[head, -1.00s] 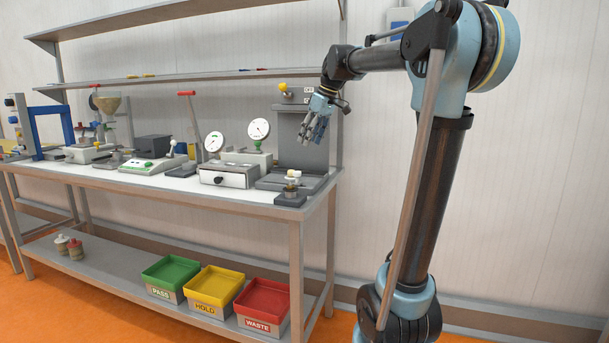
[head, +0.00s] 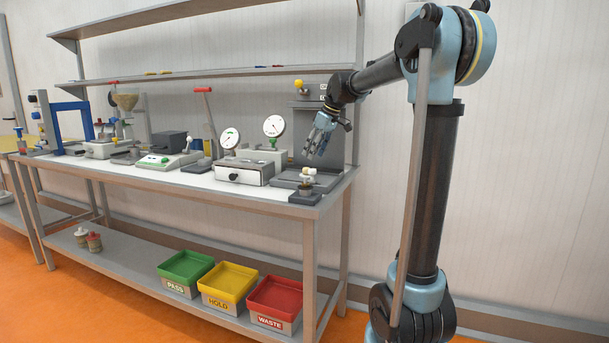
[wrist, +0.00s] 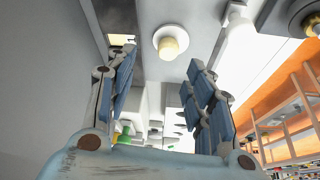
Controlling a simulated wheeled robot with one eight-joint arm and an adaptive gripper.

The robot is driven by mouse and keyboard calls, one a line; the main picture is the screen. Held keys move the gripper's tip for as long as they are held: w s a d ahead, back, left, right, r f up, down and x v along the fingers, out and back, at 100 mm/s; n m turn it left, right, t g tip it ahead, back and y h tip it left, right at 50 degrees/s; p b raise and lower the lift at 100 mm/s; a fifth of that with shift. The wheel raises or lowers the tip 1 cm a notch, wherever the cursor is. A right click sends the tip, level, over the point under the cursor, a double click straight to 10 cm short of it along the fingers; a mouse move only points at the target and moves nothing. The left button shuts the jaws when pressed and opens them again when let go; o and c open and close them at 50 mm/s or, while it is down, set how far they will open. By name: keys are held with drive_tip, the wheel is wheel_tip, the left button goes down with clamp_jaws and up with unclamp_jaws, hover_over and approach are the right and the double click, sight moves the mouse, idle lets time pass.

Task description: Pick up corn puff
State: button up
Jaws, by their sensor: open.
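A small cream-yellow piece, which looks like the corn puff (wrist: 170,46), sits on a round white holder in the wrist view. In the head view the pale puff (head: 307,172) is small, at the right end of the bench, and its shape is hard to tell. My gripper (head: 318,152) hangs above the grey base of the stand there, fingers pointing down. Its blue-padded fingers are spread on both sides in the wrist view, with nothing between them. The puff shows beyond the fingertips, apart from them.
A dark block with a small cup (head: 305,192) stands at the bench's front right corner. A grey upright stand (head: 306,118) rises behind my gripper. Dial gauges (head: 274,126) and a white drawer box (head: 243,172) stand to the left. Red, yellow and green bins (head: 274,303) sit below.

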sight(308, 168)
drive_tip(key=shift+s+x, duration=0.15)
drive_tip(key=shift+x, duration=1.55)
drive_tip(key=shift+s+x, duration=0.2)
drive_tip(key=shift+x, duration=1.5)
drive_tip(key=shift+a, duration=0.1)
drive_tip(key=c, duration=0.7)
